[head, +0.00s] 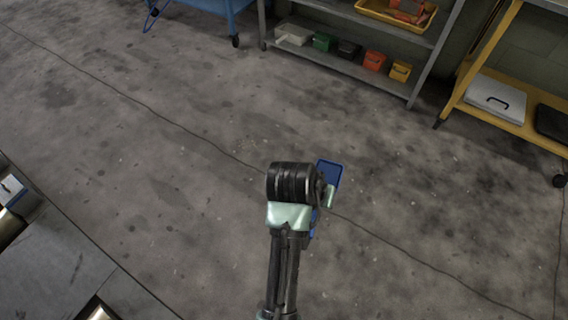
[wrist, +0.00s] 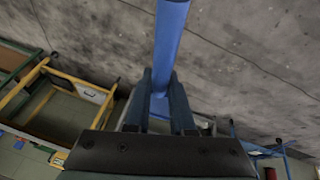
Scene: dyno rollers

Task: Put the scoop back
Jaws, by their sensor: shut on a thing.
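The blue scoop (head: 328,174) shows beside my arm in the head view, held above the concrete floor. In the wrist view its blue handle (wrist: 170,45) runs up from between my gripper's fingers (wrist: 160,105). The gripper is shut on the scoop. In the head view the black wrist joint hides the fingers and much of the scoop.
A grey shelf (head: 345,72) with several small bins and a yellow tray (head: 396,14) stands at the back. A yellow cart (head: 490,117) is at the right and a blue cart (head: 213,5) at the top. Metal plates (head: 55,265) lie lower left. The middle floor is clear.

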